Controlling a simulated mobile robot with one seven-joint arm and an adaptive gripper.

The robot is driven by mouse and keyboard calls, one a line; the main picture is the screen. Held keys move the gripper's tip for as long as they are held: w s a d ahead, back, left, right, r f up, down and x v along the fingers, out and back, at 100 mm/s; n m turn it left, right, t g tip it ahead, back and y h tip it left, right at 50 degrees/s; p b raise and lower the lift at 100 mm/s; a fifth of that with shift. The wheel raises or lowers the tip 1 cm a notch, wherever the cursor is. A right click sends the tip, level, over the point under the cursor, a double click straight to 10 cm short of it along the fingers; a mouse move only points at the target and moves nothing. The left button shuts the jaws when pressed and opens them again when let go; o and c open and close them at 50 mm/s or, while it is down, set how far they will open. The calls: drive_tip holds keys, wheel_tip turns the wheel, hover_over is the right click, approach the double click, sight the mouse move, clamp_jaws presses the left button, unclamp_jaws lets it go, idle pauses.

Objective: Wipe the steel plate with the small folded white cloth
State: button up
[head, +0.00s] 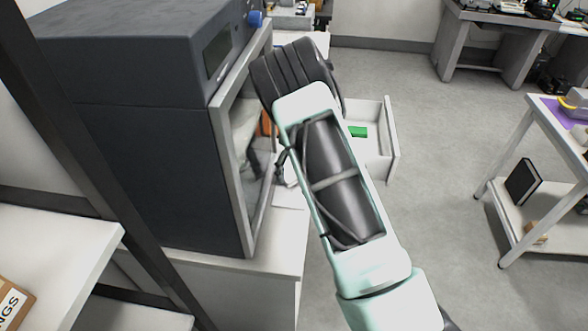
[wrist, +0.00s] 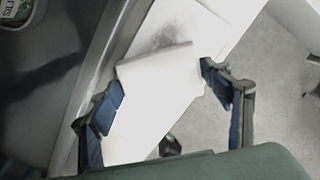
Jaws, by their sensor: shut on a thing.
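In the wrist view my gripper (wrist: 162,80) has its two dark blue-padded fingers on either side of a pale white folded piece, which I take for the white cloth (wrist: 155,68). The gripper is shut on it, with the fingers held well apart by its width. The cloth's folded far edge shows clearly; its lower part blends into the white surface below. Just beyond that edge is a grey smudge or shadow on a pale surface; I cannot tell whether this is the steel plate. In the head view my arm hides the gripper and the cloth.
A dark grey cabinet (head: 150,150) with a framed glass front stands close left of my arm on a white bench (head: 265,262). An open white drawer (head: 392,140) holding a green block (head: 357,131) is beyond the arm. Floor is clear to the right, before a white table (head: 545,125).

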sight(290, 192)
drive_tip(key=shift+t, duration=0.6)
drive_tip(key=w+r, duration=0.1)
drive_tip(key=w+d+r, duration=0.1)
drive_tip(key=w, duration=0.2)
drive_tip(key=shift+w+d+r, duration=0.2)
drive_tip(key=shift+w+r, duration=0.2)
drive_tip(key=shift+w+d, duration=0.1)
drive_tip(key=shift+f, duration=0.15)
drive_tip(key=shift+s, duration=0.65)
drive_tip(key=shift+s+a+f, duration=0.2)
drive_tip(key=shift+s+a, duration=0.05)
drive_tip(key=shift+s, duration=0.05)
drive_tip(key=shift+s+a+f, duration=0.1)
drive_tip(key=shift+s, duration=0.1)
drive_tip(key=shift+s+a+f, duration=0.25)
drive_tip(key=shift+s+f, duration=0.4)
drive_tip(key=shift+s, duration=0.05)
drive_tip(key=shift+g, duration=0.3)
drive_tip(key=shift+s+a+f+p, duration=0.1)
drive_tip(key=shift+s+a+p, duration=0.2)
drive_tip(key=shift+s, duration=1.05)
drive_tip(key=shift+s+a+f+p, duration=0.15)
drive_tip(key=shift+s+a+p, duration=0.15)
drive_tip(key=shift+s, duration=1)
drive_tip(key=shift+s+a+f+p, duration=0.1)
drive_tip(key=shift+s+a+p, duration=0.2)
drive_tip(key=shift+s, duration=1.05)
